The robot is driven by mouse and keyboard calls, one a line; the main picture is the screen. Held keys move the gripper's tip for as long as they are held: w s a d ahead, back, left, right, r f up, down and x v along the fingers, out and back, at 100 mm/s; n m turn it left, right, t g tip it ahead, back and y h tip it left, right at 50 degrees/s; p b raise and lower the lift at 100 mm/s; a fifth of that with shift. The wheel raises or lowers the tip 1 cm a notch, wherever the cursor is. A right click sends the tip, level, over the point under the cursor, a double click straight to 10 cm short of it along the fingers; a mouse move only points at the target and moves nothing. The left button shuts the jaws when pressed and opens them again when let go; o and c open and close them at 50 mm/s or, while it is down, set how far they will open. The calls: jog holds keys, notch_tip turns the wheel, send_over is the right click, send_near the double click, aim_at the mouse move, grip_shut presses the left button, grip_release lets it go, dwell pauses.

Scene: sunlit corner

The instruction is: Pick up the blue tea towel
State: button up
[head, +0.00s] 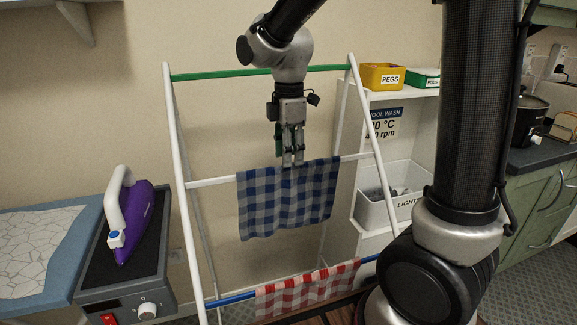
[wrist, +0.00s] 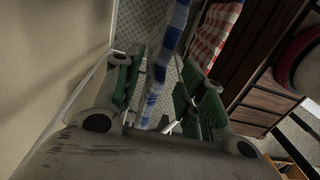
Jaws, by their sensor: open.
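The blue tea towel (head: 287,200) is blue and grey-white checked and hangs folded over the middle white rail of a drying rack (head: 183,170). In the wrist view the towel (wrist: 158,72) shows edge-on as a narrow strip between the two green-padded fingers. My gripper (head: 292,163) points down at the towel's top edge on the rail. In the wrist view my gripper (wrist: 155,85) is open, with a finger on each side of the towel. I cannot tell whether either finger touches it.
A red checked towel (head: 307,288) hangs on the lower blue rail; it also shows in the wrist view (wrist: 213,32). A purple iron (head: 137,225) stands at left. A white shelf (head: 400,94) at right holds a yellow PEGS box (head: 382,77) and a LIGHTS bin (head: 385,211). The wall is close behind the rack.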

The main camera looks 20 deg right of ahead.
jog(key=shift+f, duration=2.2)
jog(key=shift+c, duration=0.4)
grip_shut()
jog(key=shift+r, duration=0.1)
notch_tip(320, 180, up, 7)
jog(key=shift+f, duration=0.1)
